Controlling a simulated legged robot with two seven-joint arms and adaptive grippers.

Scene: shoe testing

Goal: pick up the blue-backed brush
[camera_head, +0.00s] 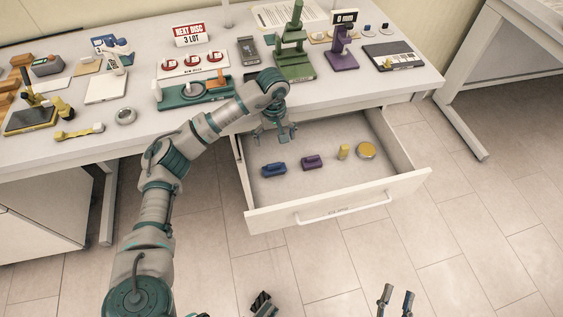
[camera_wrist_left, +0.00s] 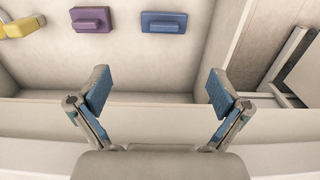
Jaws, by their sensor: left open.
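The blue-backed brush (camera_head: 273,169) lies in the open drawer, at the left of its row. In the left wrist view the blue brush (camera_wrist_left: 163,21) is at the top, ahead of the gap between the fingers. My left gripper (camera_head: 281,137) is open and empty, between the table's front edge and the brush in the head view. Both fingers show spread in the left wrist view (camera_wrist_left: 160,92), apart from the brush. My right gripper (camera_head: 396,300) is open and empty at the bottom of the head view, in front of the drawer.
The drawer (camera_head: 340,208) also holds a purple brush (camera_head: 312,161), a yellow item (camera_head: 343,152) and a round tan-topped item (camera_head: 366,150). Drawer walls surround them. The table (camera_head: 140,130) above is crowded with a green press (camera_head: 293,62), a purple stand (camera_head: 342,55) and several tools.

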